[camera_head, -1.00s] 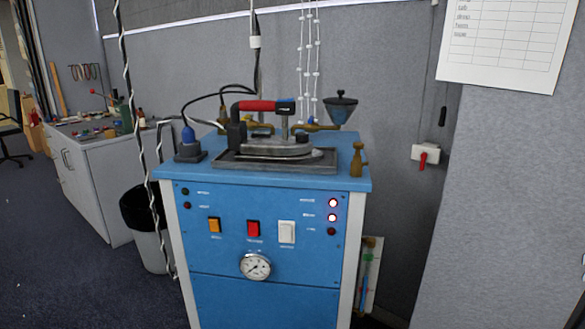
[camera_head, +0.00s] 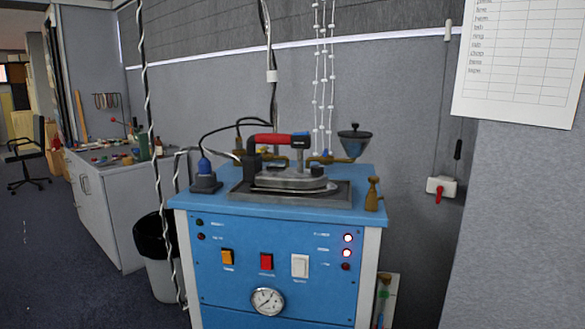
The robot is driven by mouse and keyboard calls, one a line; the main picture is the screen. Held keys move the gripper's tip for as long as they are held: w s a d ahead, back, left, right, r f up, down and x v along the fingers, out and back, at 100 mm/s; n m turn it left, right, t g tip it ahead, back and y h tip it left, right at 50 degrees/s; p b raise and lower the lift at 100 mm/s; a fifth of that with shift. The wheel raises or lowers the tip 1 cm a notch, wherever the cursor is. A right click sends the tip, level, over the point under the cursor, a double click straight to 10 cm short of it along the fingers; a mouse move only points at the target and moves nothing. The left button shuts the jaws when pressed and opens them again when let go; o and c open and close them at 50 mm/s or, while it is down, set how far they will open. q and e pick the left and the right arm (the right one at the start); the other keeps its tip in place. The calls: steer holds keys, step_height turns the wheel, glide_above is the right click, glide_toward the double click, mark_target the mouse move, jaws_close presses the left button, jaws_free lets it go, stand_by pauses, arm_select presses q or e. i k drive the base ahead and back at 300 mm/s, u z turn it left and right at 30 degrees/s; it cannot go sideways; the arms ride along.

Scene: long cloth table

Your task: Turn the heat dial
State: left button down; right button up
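A steam iron (camera_head: 292,181) with a red and black handle rests on a dark tray (camera_head: 340,197) on top of a blue steam station (camera_head: 215,275). A small dark round part (camera_head: 317,171) sits on top of the iron below the handle; I cannot tell whether it is the heat dial. The station's front has a round white gauge (camera_head: 267,301), an orange switch (camera_head: 227,256), a red switch (camera_head: 266,261) and a white switch (camera_head: 299,265). Neither of my grippers is in view.
A grey bench (camera_head: 103,213) with tools and a black-lined bin (camera_head: 153,235) stand left of the station. A twisted cable (camera_head: 151,110) hangs in front of the bin. A wall box with a red lever (camera_head: 438,191) is at the right. Carpet at the left front is clear.

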mark_target(316, 169)
steer(key=u, duration=2.9)
steer(key=i, duration=0.7)
steer(key=u, duration=0.85)
